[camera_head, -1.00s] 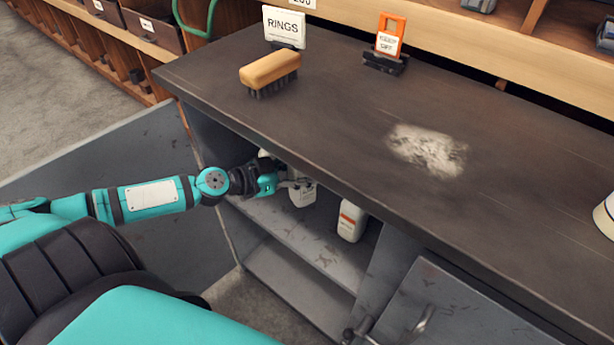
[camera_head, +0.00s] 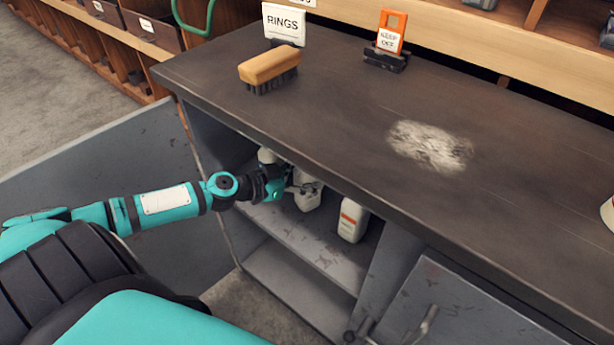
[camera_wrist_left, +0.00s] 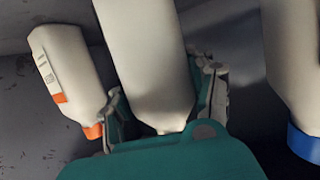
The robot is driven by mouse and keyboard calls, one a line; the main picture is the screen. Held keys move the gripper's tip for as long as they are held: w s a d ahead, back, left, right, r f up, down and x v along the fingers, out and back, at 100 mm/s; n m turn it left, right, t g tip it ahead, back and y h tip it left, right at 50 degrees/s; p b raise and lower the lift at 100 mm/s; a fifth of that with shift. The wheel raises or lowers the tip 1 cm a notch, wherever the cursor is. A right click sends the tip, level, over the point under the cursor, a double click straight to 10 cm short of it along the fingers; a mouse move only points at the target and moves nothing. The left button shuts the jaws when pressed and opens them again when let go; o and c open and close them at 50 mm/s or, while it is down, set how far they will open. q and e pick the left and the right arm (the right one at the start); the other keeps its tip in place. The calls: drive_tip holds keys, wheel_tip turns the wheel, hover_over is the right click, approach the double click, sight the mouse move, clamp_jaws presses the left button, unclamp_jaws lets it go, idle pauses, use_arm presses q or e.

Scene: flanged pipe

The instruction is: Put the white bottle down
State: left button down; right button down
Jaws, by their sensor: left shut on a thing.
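My left gripper (camera_head: 290,190) reaches into the open cabinet under the dark worktop. It is shut on a plain white bottle (camera_head: 309,199), which shows partly beyond the fingers. In the left wrist view this bottle (camera_wrist_left: 146,55) sits between the two fingers (camera_wrist_left: 165,105). I cannot tell whether its base touches the cabinet shelf (camera_head: 290,228). My right gripper is not in view.
A white bottle with an orange label (camera_head: 352,220) stands to the right; its orange cap shows in the wrist view (camera_wrist_left: 92,131). A blue-capped bottle (camera_wrist_left: 295,70) is on the other side. The worktop edge (camera_head: 330,172) overhangs. A brush (camera_head: 269,68) lies on top.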

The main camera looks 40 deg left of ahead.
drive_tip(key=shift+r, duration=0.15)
use_arm(q)
drive_tip(key=shift+c, duration=2.2)
unclamp_jaws()
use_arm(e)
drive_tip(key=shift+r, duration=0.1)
use_arm(q)
drive_tip(key=shift+s, duration=0.25)
drive_tip(key=shift+s+a+r, duration=0.1)
drive_tip(key=shift+s+a, duration=0.1)
drive_tip(key=shift+s, duration=0.15)
drive_tip(key=v, duration=0.5)
drive_tip(key=shift+r, duration=0.1)
approach(297, 179)
drive_tip(key=shift+w+d+p, duration=0.1)
drive_tip(key=shift+w+p, duration=0.25)
drive_tip(key=shift+w, duration=0.1)
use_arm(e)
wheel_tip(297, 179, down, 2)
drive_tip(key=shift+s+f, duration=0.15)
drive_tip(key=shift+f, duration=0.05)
